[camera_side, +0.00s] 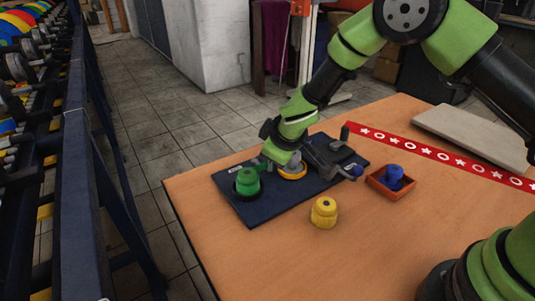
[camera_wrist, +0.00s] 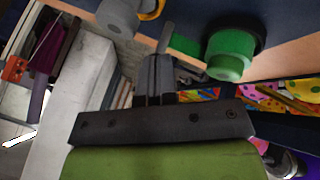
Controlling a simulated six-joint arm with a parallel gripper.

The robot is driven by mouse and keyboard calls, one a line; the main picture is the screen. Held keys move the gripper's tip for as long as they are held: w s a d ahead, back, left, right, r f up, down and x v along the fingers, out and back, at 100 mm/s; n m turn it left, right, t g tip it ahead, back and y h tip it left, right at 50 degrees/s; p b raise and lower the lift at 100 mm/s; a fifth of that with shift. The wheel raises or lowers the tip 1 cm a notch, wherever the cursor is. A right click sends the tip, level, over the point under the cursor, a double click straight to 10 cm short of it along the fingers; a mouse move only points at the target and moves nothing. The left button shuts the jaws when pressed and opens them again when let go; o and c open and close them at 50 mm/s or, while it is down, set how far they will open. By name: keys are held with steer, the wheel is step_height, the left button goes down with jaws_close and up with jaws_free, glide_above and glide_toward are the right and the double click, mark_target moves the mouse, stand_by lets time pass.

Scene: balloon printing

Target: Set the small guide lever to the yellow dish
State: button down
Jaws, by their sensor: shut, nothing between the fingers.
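A yellow dish (camera_side: 293,174) sits mid-board on the dark blue board (camera_side: 222,181), with a grey part standing in it. In the wrist view, the yellow rim (camera_wrist: 153,9) shows at the top beside a grey cylinder (camera_wrist: 118,18). A thin grey bar (camera_wrist: 166,38), perhaps the small guide lever, rises just beyond my fingertips; I cannot tell whether they touch it. My gripper (camera_wrist: 158,58) is shut and empty, low over the board between the green block and the yellow dish. The green block (camera_side: 247,181) stands in a black dish; it also shows in the wrist view (camera_wrist: 230,55).
A yellow block (camera_side: 323,213) stands on the orange table (camera_side: 300,265) before the board. A blue block (camera_side: 392,175) sits in an orange tray (camera_side: 387,192) to the right. A dark grey mechanism (camera_side: 330,155) occupies the board's right end. The table's front is clear.

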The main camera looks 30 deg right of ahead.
steer(key=shift+w+d, duration=0.1)
steer(key=shift+d, duration=0.65)
steer(key=shift+w, duration=0.1)
steer(key=shift+w+a, duration=0.6)
steer(key=shift+a, duration=0.05)
steer(key=shift+s, duration=0.15)
